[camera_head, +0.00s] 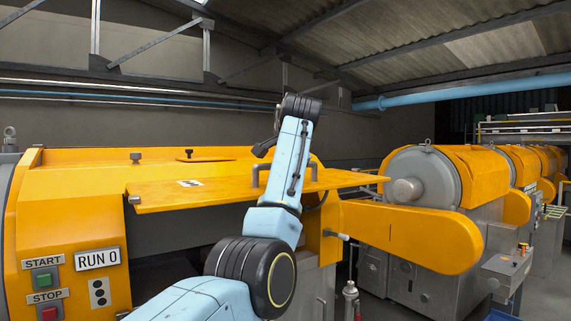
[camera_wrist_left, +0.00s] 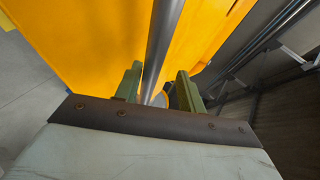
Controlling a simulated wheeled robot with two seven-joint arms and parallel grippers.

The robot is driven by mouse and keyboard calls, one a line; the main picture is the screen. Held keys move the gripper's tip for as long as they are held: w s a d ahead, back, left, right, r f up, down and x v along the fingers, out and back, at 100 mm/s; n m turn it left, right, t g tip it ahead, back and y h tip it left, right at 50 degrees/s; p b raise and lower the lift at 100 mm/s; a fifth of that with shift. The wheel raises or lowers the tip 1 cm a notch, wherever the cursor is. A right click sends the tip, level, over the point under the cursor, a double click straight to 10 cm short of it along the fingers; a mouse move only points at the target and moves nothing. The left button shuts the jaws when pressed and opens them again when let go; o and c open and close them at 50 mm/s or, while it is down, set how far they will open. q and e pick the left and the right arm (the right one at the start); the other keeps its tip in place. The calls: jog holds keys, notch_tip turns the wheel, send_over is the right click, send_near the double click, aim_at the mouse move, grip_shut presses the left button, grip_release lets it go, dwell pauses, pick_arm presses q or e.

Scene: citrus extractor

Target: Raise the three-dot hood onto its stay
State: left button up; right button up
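The orange hood (camera_head: 225,186) is a flat panel on the near machine, tilted up with a dark gap under its front edge. A small white label with dark marks (camera_head: 190,183) is on it; I cannot count its dots. A grey bar handle (camera_head: 257,174) stands on the hood, partly hidden by my left arm. In the left wrist view, my left gripper (camera_wrist_left: 158,82) has its green fingers apart on either side of the grey handle bar (camera_wrist_left: 165,35), with a gap at the right finger. The head view hides these fingers. I cannot make out the stay. My right gripper is out of view.
An orange arm-like cover (camera_head: 410,235) juts right. More orange machines (camera_head: 440,178) stand in a row at the right.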

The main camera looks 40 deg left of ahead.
pick_arm(q)
jog(key=b+v, duration=0.3)
jog(key=v, duration=0.9)
jog(key=shift+s+r+b, duration=0.25)
jog(key=shift+s+b, duration=0.05)
jog(key=shift+b, duration=0.1)
jog(key=shift+d, duration=0.1)
